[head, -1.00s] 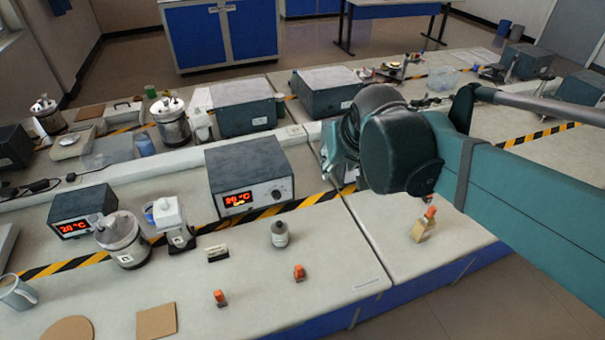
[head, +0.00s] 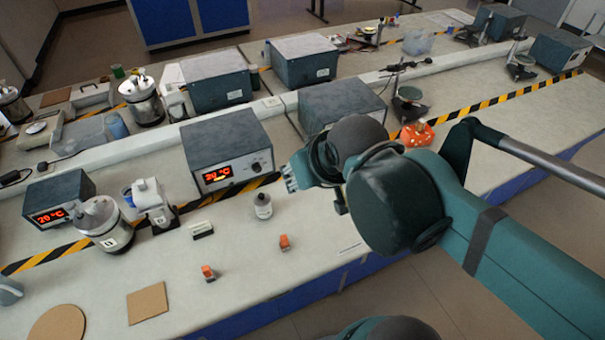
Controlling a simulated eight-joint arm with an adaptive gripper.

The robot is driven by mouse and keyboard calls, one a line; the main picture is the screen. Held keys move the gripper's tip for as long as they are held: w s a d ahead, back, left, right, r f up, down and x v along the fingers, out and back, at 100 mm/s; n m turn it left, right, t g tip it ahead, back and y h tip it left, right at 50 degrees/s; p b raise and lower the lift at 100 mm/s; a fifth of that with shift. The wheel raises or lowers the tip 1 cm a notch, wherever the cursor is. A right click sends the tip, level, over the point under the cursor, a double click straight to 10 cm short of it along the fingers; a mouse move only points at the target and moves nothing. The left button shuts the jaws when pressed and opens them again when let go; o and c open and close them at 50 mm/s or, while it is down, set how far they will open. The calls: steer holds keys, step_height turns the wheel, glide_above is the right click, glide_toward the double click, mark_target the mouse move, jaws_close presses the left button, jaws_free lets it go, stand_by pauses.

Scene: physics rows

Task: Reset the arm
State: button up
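My arm (head: 505,265) reaches in from the right over the bench, with its teal and dark wrist above the bench's near right part. My gripper (head: 290,180) is the small grey end at the left of the wrist. It is seen from behind and partly hidden by the wrist, so its fingers cannot be told open or shut. It shows just right of a small grey bottle (head: 263,206) and of the box with a red display (head: 225,150). I cannot tell its height above the bench, and I see nothing held.
Two orange-topped items (head: 208,273) (head: 284,242), a black-and-white block (head: 202,230), a brown square (head: 147,303) and a round brown pad (head: 57,324) lie on the near bench. An orange pumpkin-like object (head: 417,134) stands behind my arm. Bare bench (head: 240,285) lies in front.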

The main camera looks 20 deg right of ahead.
steer(key=shift+f+b, duration=1.15)
steer(key=shift+f, duration=0.05)
stand_by(0.6)
